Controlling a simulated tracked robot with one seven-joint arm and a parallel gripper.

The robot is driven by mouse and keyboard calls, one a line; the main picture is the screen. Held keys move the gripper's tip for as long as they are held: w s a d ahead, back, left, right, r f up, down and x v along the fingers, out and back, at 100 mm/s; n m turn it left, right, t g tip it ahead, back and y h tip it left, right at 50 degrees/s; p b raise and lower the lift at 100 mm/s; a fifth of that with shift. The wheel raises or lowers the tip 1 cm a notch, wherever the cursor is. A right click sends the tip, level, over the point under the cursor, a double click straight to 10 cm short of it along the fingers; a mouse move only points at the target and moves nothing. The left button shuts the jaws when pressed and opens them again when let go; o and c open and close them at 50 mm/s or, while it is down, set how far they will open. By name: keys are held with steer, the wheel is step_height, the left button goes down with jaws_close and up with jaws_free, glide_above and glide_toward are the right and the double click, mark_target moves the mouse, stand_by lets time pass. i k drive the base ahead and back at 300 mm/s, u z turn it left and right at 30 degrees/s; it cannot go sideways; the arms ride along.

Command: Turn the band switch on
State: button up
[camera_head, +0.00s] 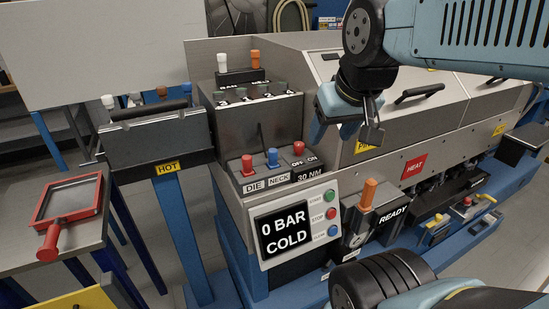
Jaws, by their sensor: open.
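A red-topped switch (298,148) with an OFF/ON label stands on the machine's front step. Left of it are a blue-topped switch (272,157) by the NECK label and a red-topped one (247,165) by the DIE label. My gripper (345,132) is open and empty, pointing down, to the right of the OFF/ON switch and apart from it. It hangs in front of the grey machine cover and partly hides a yellow label there.
A display (284,229) reads 0 BAR COLD. An orange lever (369,193) rises from a box beside the READY sign (393,214). A thin dark rod stands behind the switches. A red-framed screen (70,205) lies on the left table. Black handles project from the covers.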

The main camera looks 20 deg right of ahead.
mark_target(299, 146)
steer(key=u, duration=0.95)
steer(key=k, duration=1.05)
steer(key=z, duration=0.6)
steer(key=i, duration=1)
